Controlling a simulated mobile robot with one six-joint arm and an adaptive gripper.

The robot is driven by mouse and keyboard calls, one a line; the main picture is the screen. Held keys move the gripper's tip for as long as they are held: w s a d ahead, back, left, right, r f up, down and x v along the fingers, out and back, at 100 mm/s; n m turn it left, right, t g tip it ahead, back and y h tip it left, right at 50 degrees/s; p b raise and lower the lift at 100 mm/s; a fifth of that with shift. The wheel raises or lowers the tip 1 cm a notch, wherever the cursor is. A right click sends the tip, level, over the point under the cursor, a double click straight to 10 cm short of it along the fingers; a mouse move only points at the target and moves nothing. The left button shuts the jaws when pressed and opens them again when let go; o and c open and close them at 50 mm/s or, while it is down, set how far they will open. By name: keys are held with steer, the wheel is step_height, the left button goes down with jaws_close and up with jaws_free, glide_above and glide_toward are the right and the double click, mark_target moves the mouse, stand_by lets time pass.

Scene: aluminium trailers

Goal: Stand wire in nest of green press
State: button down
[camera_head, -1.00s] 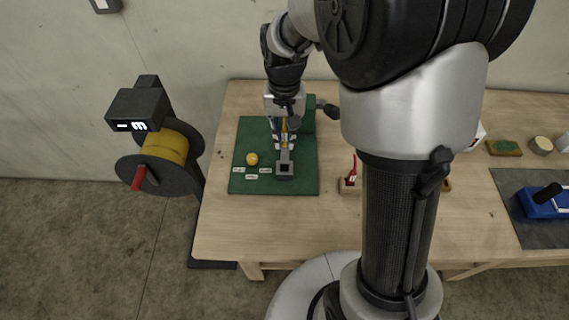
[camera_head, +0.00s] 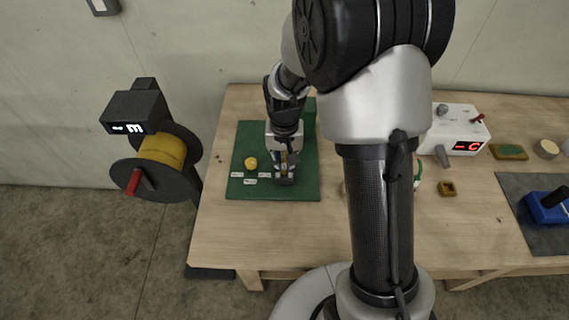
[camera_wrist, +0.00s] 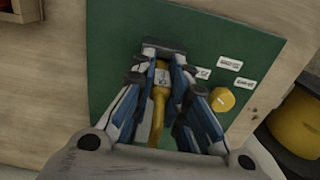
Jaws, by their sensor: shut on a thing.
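My gripper (camera_head: 285,170) is over the green mat (camera_head: 240,187), pointing down. In the wrist view my gripper (camera_wrist: 163,78) is shut on a thick yellow wire (camera_wrist: 157,118), held between its blue and grey fingers. A dark grey block (camera_head: 284,181), likely the nest, is at the fingertips and mostly covered by them. Its dark edge also shows in the wrist view (camera_wrist: 163,50). Whether the wire's end is inside it cannot be told. A green upright part (camera_head: 309,112), likely the press, stands behind my gripper and is mostly hidden by my arm.
A yellow round knob (camera_head: 251,163) and small white labels (camera_head: 250,182) are on the mat's left. A yellow wire spool (camera_head: 163,150) stands left of the bench (camera_head: 215,225).

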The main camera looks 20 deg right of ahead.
steer(key=shift+f, duration=0.15)
steer(key=c, duration=1.6)
jaws_free()
steer(key=shift+o, duration=0.2)
step_height(320, 180, up, 13)
steer(key=p, duration=0.4)
steer(key=s+r+n+t, duration=0.1)
steer(key=s+r+t, duration=0.1)
steer(key=s+r, duration=0.4)
steer(key=s+r+n+t, duration=0.2)
steer(key=s+r, duration=0.4)
steer(key=s, duration=0.9)
steer(key=shift+s+r+n+t+b, duration=0.2)
steer(key=shift+n+t+b, duration=0.1)
